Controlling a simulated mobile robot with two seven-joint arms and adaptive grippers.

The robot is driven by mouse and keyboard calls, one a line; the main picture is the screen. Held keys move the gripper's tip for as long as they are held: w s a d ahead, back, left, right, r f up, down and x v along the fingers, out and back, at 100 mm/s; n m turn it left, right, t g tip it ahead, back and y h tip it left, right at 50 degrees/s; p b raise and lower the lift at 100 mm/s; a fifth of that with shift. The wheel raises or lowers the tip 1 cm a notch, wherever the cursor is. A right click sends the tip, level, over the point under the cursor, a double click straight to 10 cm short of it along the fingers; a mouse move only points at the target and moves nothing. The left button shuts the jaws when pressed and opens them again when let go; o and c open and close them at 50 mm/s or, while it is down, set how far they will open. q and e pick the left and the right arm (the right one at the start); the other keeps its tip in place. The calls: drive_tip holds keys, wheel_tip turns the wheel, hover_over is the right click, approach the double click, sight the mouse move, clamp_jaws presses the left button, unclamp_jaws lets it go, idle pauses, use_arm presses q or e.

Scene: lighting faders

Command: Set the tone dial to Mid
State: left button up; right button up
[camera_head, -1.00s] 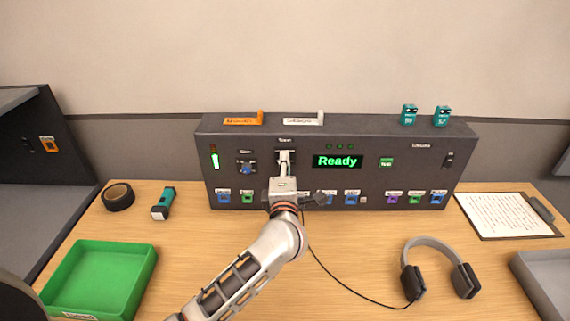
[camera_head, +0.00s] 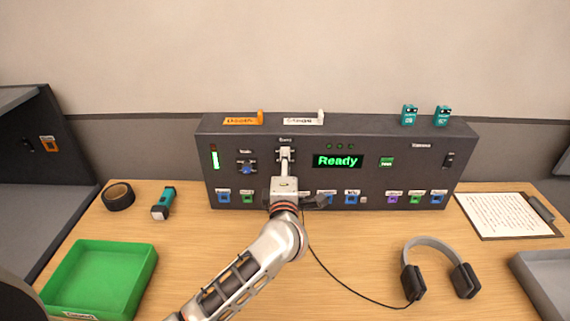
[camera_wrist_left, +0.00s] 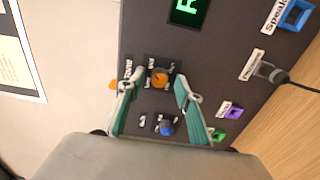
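An orange-faced dial (camera_wrist_left: 160,78) on the dark panel lies between the fingers of my left gripper (camera_wrist_left: 157,84) in the left wrist view. The fingers are spread, with a gap on each side of the dial. Small labels ring the dial, too blurred to read, so I cannot tell its setting. In the head view my left gripper (camera_head: 285,157) is at the panel's upper middle, below a small label, and mostly hides this dial. A second knob, blue (camera_head: 247,169), sits to its left; it also shows in the left wrist view (camera_wrist_left: 167,128). My right gripper is not in view.
The panel (camera_head: 420,175) has a green "Ready" display (camera_head: 337,161), a fader slot (camera_head: 215,160) and several coloured sockets along its bottom. A black cable runs to headphones (camera_head: 440,268). A green tray (camera_head: 100,280), flashlight (camera_head: 163,204) and clipboard (camera_head: 508,215) lie on the table.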

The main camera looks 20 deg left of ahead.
use_arm(q)
drive_tip(key=shift+s, duration=0.1)
drive_tip(key=v, duration=1.2)
